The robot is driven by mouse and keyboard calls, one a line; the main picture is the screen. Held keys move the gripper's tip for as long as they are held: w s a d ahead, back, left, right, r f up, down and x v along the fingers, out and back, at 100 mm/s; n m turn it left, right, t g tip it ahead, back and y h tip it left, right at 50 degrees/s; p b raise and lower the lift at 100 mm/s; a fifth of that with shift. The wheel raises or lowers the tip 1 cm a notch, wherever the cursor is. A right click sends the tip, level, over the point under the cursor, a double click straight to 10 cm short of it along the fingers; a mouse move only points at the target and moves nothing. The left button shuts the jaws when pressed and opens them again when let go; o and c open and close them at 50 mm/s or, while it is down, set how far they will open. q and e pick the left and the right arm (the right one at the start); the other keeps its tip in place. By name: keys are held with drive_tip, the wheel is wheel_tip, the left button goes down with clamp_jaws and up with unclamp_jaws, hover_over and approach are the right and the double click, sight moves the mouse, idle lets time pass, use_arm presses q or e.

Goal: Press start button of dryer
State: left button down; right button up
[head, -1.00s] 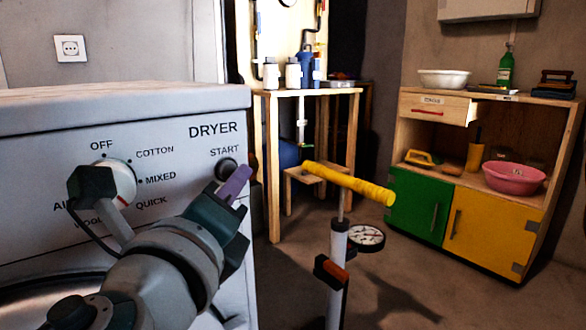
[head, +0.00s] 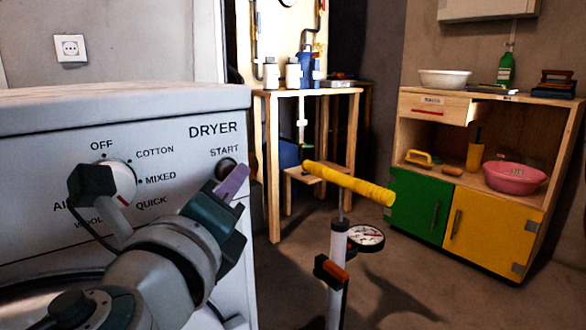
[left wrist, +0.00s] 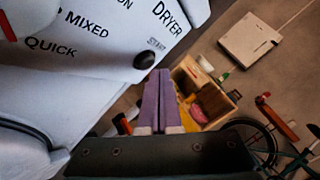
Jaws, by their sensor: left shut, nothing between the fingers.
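The white dryer (head: 60,145) stands at the left, its front panel facing me. Its dark round start button (head: 226,168) sits under the word START near the panel's right edge. The button also shows in the left wrist view (left wrist: 145,60), clear of the fingers. My left gripper (head: 241,175) has purple fingers and is shut and empty, just below and right of the button in the head view. In the left wrist view its fingertips (left wrist: 158,73) point up beside the button. I see no clear contact. My right gripper is not in view.
The dryer's program knob (head: 122,181) is left of the button, partly behind my arm. A floor pump with a yellow handle (head: 350,184) stands right of the gripper. A wooden table (head: 308,92) and a cabinet (head: 473,183) stand farther back.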

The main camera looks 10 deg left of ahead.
use_arm(q)
drive_tip(key=shift+w+a, duration=0.4)
drive_tip(key=shift+a, duration=0.05)
idle(0.8)
idle(0.3)
drive_tip(key=shift+s+d, duration=0.55)
drive_tip(key=shift+d, duration=0.1)
drive_tip(key=shift+s+d, duration=0.75)
drive_tip(key=shift+d, duration=0.25)
drive_tip(key=shift+s+d, duration=0.75)
drive_tip(key=shift+d, duration=0.2)
